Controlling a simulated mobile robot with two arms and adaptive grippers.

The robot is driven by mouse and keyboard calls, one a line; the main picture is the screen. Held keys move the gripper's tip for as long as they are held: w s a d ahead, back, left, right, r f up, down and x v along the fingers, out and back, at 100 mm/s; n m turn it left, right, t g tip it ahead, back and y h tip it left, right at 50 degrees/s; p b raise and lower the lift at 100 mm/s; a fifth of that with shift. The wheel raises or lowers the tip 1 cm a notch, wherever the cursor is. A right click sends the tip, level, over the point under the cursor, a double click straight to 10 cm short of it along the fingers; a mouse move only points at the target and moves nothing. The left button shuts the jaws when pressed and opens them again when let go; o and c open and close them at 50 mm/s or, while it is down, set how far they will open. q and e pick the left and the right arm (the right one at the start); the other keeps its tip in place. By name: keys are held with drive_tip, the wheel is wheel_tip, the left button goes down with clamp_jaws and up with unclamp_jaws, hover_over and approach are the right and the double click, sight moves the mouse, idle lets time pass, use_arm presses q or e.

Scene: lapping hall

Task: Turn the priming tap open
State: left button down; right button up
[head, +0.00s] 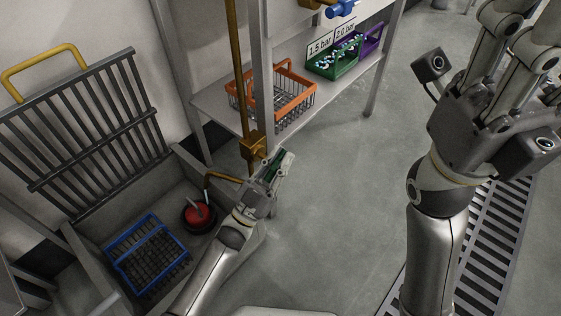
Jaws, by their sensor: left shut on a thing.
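A brass tap body (252,146) sits on the upright brass pipe (238,60) beside the grey shelf post. A thin brass spout or branch (222,177) shows below it, running toward the tub. My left gripper (279,163) is right beside the tap body, in front and to its right. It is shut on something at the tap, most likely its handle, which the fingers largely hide. The handle's angle cannot be made out. My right gripper (505,70) is raised at the upper right, far from the tap, cut by the frame edge; its finger opening is unclear.
A grey tub (95,235) at left holds a blue basket (150,285) and a red-and-black round item (199,213). An orange basket (290,98), green crate (330,68) and purple crate (372,40) stand on the shelf. A floor grate (490,260) lies right; middle floor is clear.

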use_arm(q)
drive_tip(key=shift+s, duration=0.1)
drive_tip(key=c, duration=1.4)
unclamp_jaws()
drive_tip(key=v, duration=0.7)
drive_tip(key=shift+s+a+f, duration=0.15)
